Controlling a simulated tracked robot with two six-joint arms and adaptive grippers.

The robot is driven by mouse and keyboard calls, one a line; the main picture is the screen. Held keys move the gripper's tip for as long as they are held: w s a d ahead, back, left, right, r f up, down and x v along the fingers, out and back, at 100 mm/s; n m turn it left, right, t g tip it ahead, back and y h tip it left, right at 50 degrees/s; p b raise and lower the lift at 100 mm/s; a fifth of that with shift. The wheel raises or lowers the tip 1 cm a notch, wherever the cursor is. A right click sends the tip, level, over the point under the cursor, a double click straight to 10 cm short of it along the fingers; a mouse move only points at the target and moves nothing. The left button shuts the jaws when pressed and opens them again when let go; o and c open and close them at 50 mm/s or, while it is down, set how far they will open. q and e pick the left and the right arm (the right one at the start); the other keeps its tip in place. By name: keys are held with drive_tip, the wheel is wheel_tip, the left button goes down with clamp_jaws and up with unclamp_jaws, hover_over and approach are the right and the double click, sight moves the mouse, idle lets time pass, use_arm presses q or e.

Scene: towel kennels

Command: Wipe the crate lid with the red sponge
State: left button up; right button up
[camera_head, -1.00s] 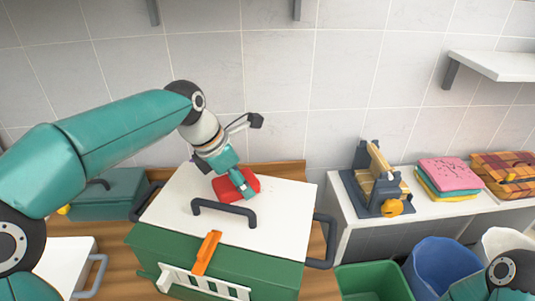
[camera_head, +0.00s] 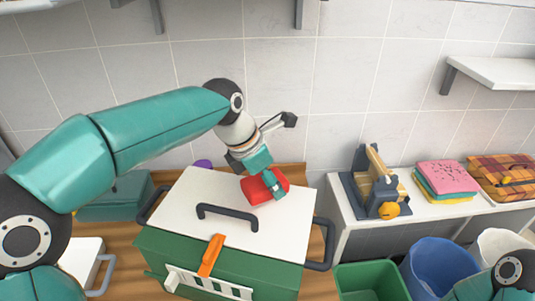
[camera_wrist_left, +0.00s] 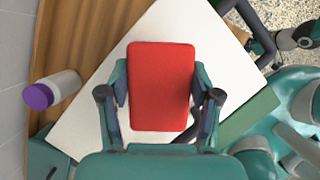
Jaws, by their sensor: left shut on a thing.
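The red sponge (camera_head: 258,189) is held in my left gripper (camera_head: 270,184) over the back right part of the white crate lid (camera_head: 190,205). In the left wrist view the red sponge (camera_wrist_left: 160,86) sits between the two fingers of my left gripper (camera_wrist_left: 160,100), with the white lid (camera_wrist_left: 85,125) beneath it. The sponge looks to be on or just above the lid; I cannot tell if it touches. The lid has a dark handle (camera_head: 228,212) and lies on the green crate (camera_head: 160,250). An orange latch (camera_head: 211,256) hangs at the front. My right gripper is out of view.
A purple-capped bottle (camera_wrist_left: 55,90) stands behind the crate. Dark side handles (camera_head: 322,245) stick out from the crate. To the right are a green bin (camera_head: 372,280), a blue bin (camera_head: 440,268) and a white counter (camera_head: 345,215) with folded towels (camera_head: 446,178).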

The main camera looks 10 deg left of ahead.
use_arm(q)
drive_tip(key=shift+r+p, duration=1.9)
drive_tip(key=shift+r, duration=0.4)
